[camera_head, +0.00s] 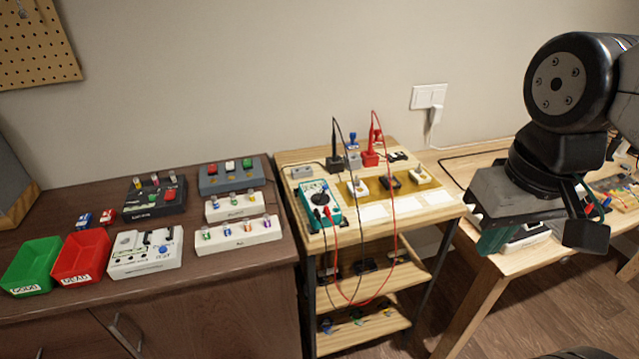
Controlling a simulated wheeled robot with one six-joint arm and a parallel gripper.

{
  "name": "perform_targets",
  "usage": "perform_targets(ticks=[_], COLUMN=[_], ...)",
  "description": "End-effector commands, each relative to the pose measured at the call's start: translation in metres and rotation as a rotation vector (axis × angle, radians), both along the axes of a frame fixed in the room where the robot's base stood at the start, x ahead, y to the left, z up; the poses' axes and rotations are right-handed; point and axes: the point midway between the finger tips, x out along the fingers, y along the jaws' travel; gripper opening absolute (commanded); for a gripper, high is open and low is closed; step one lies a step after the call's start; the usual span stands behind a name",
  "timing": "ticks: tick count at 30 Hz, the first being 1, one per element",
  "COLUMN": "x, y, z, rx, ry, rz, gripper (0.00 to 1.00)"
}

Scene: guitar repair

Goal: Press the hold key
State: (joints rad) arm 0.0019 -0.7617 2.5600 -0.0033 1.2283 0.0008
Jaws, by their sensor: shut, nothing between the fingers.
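A teal multimeter (335,214) with a pale display and a dark round dial lies on the light wooden stand, left of my gripper. Red and black leads run from its lower part. A hold key is too small to make out on it. My gripper (584,234) is at the right, over the wooden table, well apart from the multimeter. It is shut and empty.
The leads loop up to a black holder (334,160) and a red holder (370,158) behind the multimeter and hang down in front of the stand. Green (35,266) and red bins (83,255) and several devices fill the dark cabinet.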

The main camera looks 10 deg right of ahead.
Motion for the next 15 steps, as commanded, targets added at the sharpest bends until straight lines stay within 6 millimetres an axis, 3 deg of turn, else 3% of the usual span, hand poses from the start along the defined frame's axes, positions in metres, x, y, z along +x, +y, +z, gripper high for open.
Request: perform_targets(ticks=[5, 8, 11, 15], x=[0.001, 0.014, 0.046, 0.125], y=[0.000, 0.000, 0.001, 0.011], z=[0.000, 0.001, 0.001, -0.002], rx=[-0.001, -0.005, -0.016, -0.008], ry=[-0.001, -0.020, -0.072, -0.210], rz=[-0.002, -0.023, -0.079, -0.201], gripper=[0.00, 0.00, 0.00, 0.00])
